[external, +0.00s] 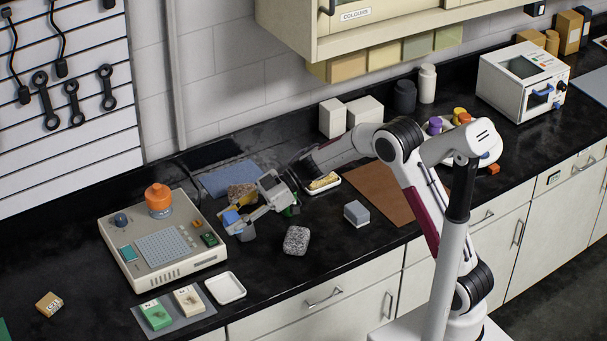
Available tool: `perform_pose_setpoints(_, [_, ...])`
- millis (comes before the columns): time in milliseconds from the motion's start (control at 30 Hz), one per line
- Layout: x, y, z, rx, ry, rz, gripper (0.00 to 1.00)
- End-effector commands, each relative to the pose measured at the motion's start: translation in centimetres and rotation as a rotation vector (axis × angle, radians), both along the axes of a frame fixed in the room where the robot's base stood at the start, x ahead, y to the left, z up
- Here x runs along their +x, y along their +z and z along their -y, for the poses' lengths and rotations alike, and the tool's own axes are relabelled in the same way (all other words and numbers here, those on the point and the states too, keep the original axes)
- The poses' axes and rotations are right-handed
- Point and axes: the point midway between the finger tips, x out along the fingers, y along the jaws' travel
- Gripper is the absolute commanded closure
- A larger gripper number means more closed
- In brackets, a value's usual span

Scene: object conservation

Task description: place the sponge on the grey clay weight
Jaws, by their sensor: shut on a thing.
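My gripper (238,225) is above the counter, just right of the beige console, with its fingers shut on a small blue block (231,217). The fingers partly hide this block, and I cannot tell whether it is the sponge. A smooth grey block (356,213) with a bluish top sits right of my gripper; it may be the grey clay weight. A rough, speckled grey lump (296,240) lies between them, apart from both. A yellow, sponge-like piece (323,182) lies in a small white tray behind the lump.
The beige console (163,246) with an orange knob stands left of my gripper. An ochre lump (242,193) sits behind the gripper near a blue mat (228,177). An empty white dish (225,288) is near the front edge. A brown mat (378,197) lies right.

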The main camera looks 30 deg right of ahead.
Motion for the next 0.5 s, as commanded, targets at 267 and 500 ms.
perform_pose_setpoints(267, [5.9,2.7,6.1,0.000,-0.170,0.002,0.81])
perform_pose_setpoints(500, [8.5,4.0,7.9,0.000,-0.268,-0.001,0.81])
